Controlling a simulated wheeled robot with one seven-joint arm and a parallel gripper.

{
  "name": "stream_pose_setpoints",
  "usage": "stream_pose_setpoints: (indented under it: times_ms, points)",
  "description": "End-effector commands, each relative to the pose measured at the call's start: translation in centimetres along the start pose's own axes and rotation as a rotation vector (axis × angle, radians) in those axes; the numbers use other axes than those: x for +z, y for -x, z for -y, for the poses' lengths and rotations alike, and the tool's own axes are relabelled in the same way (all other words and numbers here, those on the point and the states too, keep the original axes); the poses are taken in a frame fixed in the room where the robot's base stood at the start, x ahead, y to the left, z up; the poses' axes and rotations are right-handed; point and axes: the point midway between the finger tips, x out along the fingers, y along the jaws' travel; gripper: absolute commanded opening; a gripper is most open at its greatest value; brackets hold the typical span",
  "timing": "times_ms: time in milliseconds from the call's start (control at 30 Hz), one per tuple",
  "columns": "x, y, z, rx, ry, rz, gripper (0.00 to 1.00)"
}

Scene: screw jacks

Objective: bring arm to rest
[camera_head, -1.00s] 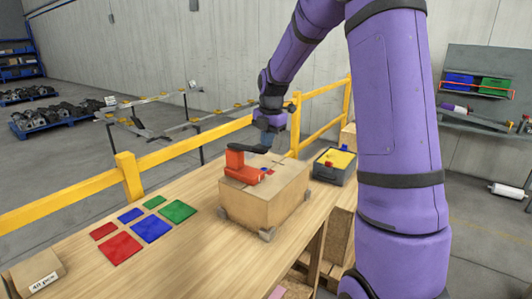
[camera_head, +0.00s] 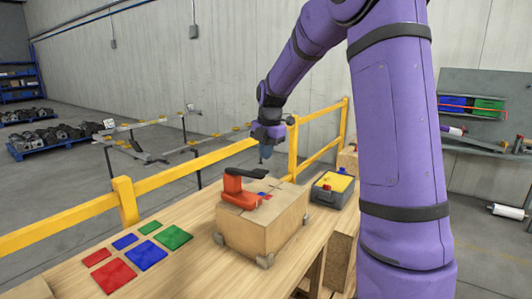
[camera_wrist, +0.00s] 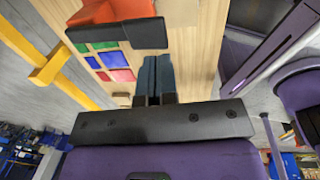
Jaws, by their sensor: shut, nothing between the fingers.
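My purple arm reaches over the workbench from the right. My gripper (camera_head: 265,155) hangs in the air above and behind the cardboard box (camera_head: 250,232), pointing down. Its two fingers are shut together with nothing between them, as the wrist view (camera_wrist: 157,75) also shows. The red screw jack with a black handle (camera_head: 237,188) stands on top of the box, apart from the gripper. In the wrist view the red jack body (camera_wrist: 110,12) is at the top, partly cut off by the frame edge.
Red, blue and green squares (camera_head: 147,254) lie flat on the wooden bench (camera_head: 185,275). A grey bin with yellow contents (camera_head: 332,188) stands right of the box. A yellow railing (camera_head: 165,173) runs behind the bench. Shelves with blue and green bins stand at right.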

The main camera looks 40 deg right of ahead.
Motion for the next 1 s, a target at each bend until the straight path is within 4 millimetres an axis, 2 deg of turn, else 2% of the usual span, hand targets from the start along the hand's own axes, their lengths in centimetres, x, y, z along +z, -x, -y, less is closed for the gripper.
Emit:
stream_pose_setpoints:
  times_ms: [333,467,667,800,1000]
  points:
    - [0.0,0.0,0.0,0.0,-0.001,0.0,0.0]
    - [-1.0,0.9,0.3,0.005,-0.043,0.01,0.0]
    - [-5.6,4.7,2.1,0.041,-0.287,0.049,0.0]
    - [-9.5,7.3,4.4,0.084,-0.515,0.068,0.0]
    - [-14.6,10.2,8.3,0.159,-0.841,0.067,0.0]
